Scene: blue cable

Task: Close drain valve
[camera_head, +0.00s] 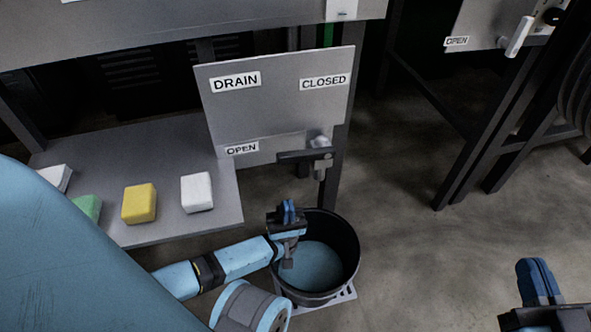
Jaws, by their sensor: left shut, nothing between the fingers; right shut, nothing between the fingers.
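The drain valve (322,150) sits at the lower right of a grey panel (280,110) labelled DRAIN. Its dark lever (298,156) lies about level and points left, just below the OPEN label (242,148). The CLOSED label (323,82) is above the valve. My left gripper (288,211) is shut and empty, below the lever and apart from it, in front of the bucket's left rim. My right gripper (537,281) is shut and empty at the lower right, far from the valve.
A black bucket (348,245) with bluish liquid stands under the valve spout. A grey shelf (165,160) at left carries a yellow block (139,204), white blocks (197,192) and a green block (88,207). Another valve panel (480,25) is at upper right. Floor between is clear.

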